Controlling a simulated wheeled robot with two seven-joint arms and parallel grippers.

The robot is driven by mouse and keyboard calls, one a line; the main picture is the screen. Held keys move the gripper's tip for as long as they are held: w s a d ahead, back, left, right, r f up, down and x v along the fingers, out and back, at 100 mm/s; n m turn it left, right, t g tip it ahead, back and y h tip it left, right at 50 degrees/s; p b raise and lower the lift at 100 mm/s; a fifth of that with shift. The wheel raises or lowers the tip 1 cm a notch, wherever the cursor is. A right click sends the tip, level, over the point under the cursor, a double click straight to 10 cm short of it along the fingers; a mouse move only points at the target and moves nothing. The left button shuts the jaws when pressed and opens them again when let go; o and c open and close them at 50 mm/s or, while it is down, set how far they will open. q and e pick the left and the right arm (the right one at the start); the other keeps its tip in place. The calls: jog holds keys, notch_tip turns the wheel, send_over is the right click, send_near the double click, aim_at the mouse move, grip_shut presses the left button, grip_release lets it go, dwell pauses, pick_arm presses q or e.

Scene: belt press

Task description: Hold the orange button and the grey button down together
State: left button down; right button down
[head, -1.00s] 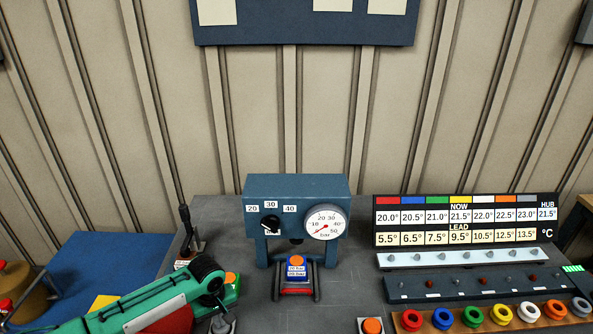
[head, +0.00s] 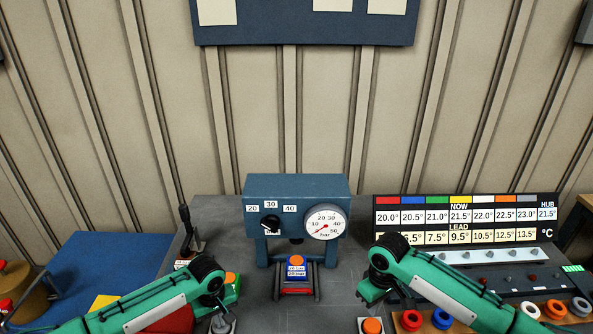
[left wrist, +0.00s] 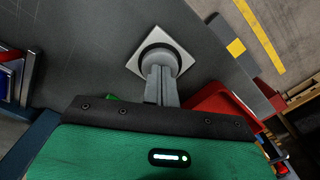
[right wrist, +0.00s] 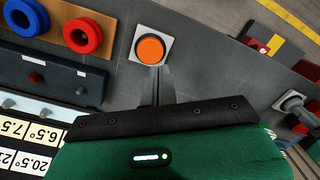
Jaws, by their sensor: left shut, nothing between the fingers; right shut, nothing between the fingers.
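The grey button (left wrist: 160,58) sits on a square pale plate in the left wrist view. My left gripper (left wrist: 161,72) is shut and empty, its fingertips overlapping the button; I cannot tell whether it is pressed down. In the head view my left gripper (head: 222,307) reaches down over the button's plate (head: 223,325). The orange button (right wrist: 150,49) stands uncovered on a pale plate in the right wrist view and at the bottom of the head view (head: 372,326). My right gripper (right wrist: 157,70) is shut and empty, its tips just short of the button in the picture, apparently above the table.
A blue press (head: 297,186) with a dial and gauge (head: 325,224) stands at the middle back. An orange-topped piece (head: 296,261) sits in its cradle. A temperature board (head: 465,215) and coloured rings (head: 442,318) are at the right. Grey table between the arms is clear.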

jog(key=shift+w+d+f, duration=0.15)
jog(key=shift+d+f, duration=0.05)
jog(key=shift+f, duration=0.9)
jog(key=shift+w+d+f, duration=0.2)
jog(key=shift+f, duration=0.95)
jog(key=shift+w+d+f, duration=0.15)
jog(key=shift+d+f, duration=0.05)
jog(key=shift+f, duration=0.9)
